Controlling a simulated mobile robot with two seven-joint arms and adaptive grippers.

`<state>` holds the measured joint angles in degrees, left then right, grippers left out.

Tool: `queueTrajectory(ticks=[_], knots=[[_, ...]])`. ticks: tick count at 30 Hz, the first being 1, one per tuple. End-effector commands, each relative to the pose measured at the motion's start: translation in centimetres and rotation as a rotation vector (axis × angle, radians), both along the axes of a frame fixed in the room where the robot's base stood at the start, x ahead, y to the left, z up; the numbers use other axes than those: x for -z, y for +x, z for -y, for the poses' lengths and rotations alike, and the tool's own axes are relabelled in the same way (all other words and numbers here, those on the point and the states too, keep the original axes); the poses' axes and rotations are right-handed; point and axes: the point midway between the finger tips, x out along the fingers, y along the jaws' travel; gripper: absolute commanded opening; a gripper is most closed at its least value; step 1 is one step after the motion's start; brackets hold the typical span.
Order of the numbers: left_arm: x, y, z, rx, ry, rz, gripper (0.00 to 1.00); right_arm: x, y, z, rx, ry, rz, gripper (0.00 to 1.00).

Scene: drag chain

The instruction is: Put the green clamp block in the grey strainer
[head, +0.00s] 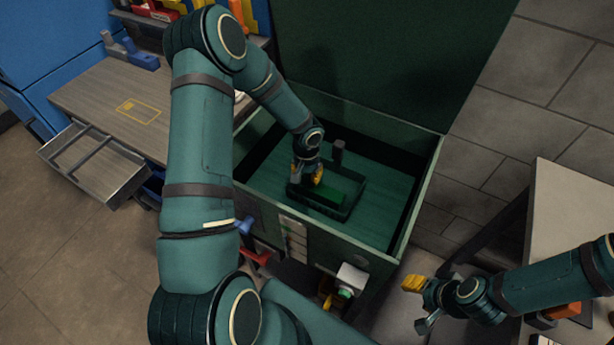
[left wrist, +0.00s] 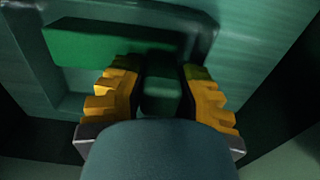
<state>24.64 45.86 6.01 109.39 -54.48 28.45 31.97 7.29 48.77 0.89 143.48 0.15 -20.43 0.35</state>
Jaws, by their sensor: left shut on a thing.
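The green clamp block (head: 326,190) is inside a dark rectangular tray, which looks like the strainer (head: 348,209), on the floor of an open green bin. My left gripper (head: 308,178) reaches down into the tray at the block's left end. In the left wrist view the yellow fingers (left wrist: 162,98) are closed around a dark green part of the block, and its brighter green bar (left wrist: 105,46) lies beyond them. Whether the block touches the tray floor is hard to tell. My right gripper (head: 418,305) is open and empty, outside the bin at the lower right.
The green bin's walls (head: 421,190) surround my left gripper, and its raised lid (head: 385,50) stands behind. A pale table (head: 575,215) is at right. A small dark post (head: 338,150) stands by the tray.

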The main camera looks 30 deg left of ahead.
Motion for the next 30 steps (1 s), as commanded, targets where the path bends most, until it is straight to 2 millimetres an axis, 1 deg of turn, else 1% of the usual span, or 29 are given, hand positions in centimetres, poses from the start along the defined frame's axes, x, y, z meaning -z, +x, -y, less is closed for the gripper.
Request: queueTrajectory(ticks=[5,8,9,10,19,22,26,30], knots=[[-0.1,0.1,0.0,0.0,0.0,0.002,0.0,0.0,0.0,0.0,0.0,0.0,0.0,0.51],[0.1,0.1,0.0,0.0,0.001,0.002,0.0,0.2,-0.1,0.0,-0.001,0.0,-0.002,0.51],[0.1,0.0,0.0,0.0,0.001,0.001,0.41,0.2,-0.1,0.0,-0.001,0.0,-0.002,0.51],[0.1,0.0,0.0,0.0,0.0,0.001,0.51,0.2,-0.1,0.0,-0.001,0.0,-0.002,0.51],[0.0,0.0,0.0,0.0,0.0,0.001,0.51,0.1,-0.1,0.0,-0.001,0.0,-0.002,0.51],[-0.3,0.0,0.0,-0.001,0.0,0.001,0.51,-0.2,0.0,0.0,0.0,0.0,0.0,0.51],[-2.0,0.1,-0.1,-0.002,0.002,0.004,0.51,-0.4,0.1,0.0,0.002,0.0,0.002,0.51],[-4.9,0.1,-0.1,-0.001,0.002,0.005,0.51,-1.0,0.3,0.0,0.004,-0.002,0.006,0.51]])
